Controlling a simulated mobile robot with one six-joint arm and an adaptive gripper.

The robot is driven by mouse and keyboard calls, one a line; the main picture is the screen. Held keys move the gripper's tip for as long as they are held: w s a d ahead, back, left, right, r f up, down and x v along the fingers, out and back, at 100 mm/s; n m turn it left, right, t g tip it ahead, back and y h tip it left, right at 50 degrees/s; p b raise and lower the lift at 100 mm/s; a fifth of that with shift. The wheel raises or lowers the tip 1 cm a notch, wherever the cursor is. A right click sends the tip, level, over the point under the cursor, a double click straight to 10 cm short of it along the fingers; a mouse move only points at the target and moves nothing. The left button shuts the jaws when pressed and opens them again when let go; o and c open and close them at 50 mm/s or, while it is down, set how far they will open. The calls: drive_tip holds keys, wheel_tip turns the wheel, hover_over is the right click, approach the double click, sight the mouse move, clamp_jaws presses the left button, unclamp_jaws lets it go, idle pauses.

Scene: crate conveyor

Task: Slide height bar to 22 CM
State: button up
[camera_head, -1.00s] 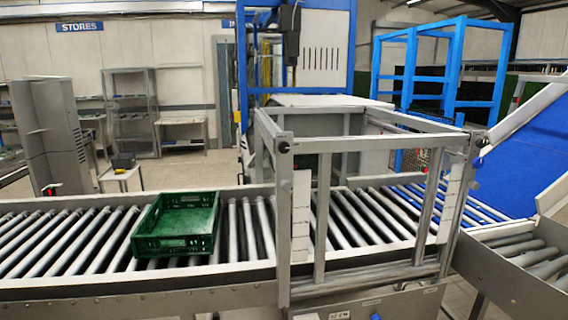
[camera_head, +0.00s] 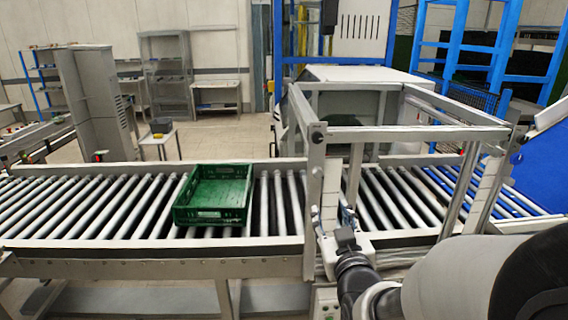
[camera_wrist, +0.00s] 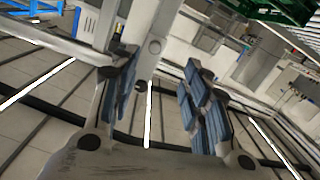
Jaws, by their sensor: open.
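The height bar (camera_head: 415,133) is a grey horizontal bar across the front of a metal frame over the conveyor. It has dark round knobs at both ends and sits near the top of the left upright (camera_head: 313,200) and right upright. White scale plates (camera_head: 331,190) run down beside the uprights; their marks are too small to read. My gripper (camera_head: 347,220) is at the left upright, below the bar. In the wrist view my gripper (camera_wrist: 162,100) shows two spread blue-padded fingers. A grey metal part with a round fitting (camera_wrist: 154,46) shows beyond the gap; I cannot tell contact.
A green crate (camera_head: 213,195) sits on the roller conveyor (camera_head: 90,205) left of the frame. The conveyor's front rail (camera_head: 150,247) runs below the gripper. A white box-like machine (camera_head: 360,76) stands behind the frame, with blue framework (camera_head: 470,50) at the back right.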

drive_tip(key=r, duration=0.1)
drive_tip(key=p, duration=0.7)
approach(318, 174)
drive_tip(key=shift+t, duration=0.4)
drive_tip(key=w, duration=1)
drive_tip(key=shift+f, duration=0.4)
drive_tip(key=shift+c, duration=0.2)
clamp_jaws()
